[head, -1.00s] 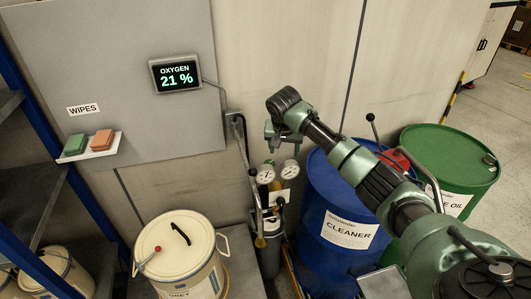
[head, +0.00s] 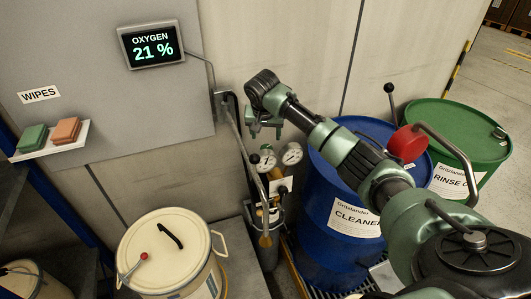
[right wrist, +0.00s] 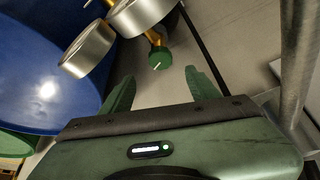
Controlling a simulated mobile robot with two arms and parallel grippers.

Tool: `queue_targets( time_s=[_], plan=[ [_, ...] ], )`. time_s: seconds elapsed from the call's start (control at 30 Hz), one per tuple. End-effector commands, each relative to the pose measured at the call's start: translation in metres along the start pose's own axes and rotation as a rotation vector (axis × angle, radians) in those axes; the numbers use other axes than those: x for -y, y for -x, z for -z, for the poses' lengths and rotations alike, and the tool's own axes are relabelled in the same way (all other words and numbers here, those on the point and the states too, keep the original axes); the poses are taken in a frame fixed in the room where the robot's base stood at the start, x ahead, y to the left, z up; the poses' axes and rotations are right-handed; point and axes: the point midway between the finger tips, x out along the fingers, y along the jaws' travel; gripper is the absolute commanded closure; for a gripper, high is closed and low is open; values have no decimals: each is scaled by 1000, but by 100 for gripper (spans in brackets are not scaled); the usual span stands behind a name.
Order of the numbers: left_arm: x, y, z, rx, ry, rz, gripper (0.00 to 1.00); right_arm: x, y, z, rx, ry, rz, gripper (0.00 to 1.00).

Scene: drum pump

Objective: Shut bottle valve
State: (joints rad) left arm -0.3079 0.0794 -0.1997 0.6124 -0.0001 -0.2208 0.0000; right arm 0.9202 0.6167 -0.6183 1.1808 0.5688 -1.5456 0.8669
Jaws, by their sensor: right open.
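The bottle valve's green knob (right wrist: 158,58) shows in the right wrist view, beyond and between my fingertips and apart from them. It sits on a brass stem by two round gauges (right wrist: 88,52). In the head view the gauges (head: 291,153) stand against the wall, above the grey gas bottle (head: 268,257). I cannot clearly make out the knob there. My right gripper (head: 265,128) is above the gauges, open and empty; its two green fingers (right wrist: 162,92) are spread in the right wrist view. My left gripper is not in view.
A blue cleaner drum (head: 325,245) stands right of the bottle, with a green drum (head: 460,125) behind it. A cream lidded bucket (head: 165,250) is at the left. A metal pipe (right wrist: 300,75) runs close to the right of my gripper in the wrist view.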

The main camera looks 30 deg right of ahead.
Motion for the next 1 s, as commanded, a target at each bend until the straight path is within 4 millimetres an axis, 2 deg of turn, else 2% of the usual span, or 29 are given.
queue_targets(
  time_s=[0.03,0.1,0.27,0.6,0.8,1.0],
  plan=[
    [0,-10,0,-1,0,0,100,0,-10,-4,0,0,0,39],
    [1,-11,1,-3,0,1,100,0,-12,-4,0,0,0,39],
    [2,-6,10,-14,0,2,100,0,-23,-4,3,-1,-1,39],
    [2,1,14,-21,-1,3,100,0,-73,-4,3,-1,-1,39],
    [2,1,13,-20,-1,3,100,0,-86,-4,1,1,0,39],
    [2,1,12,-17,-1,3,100,0,-87,-4,0,1,0,39]
  ],
)
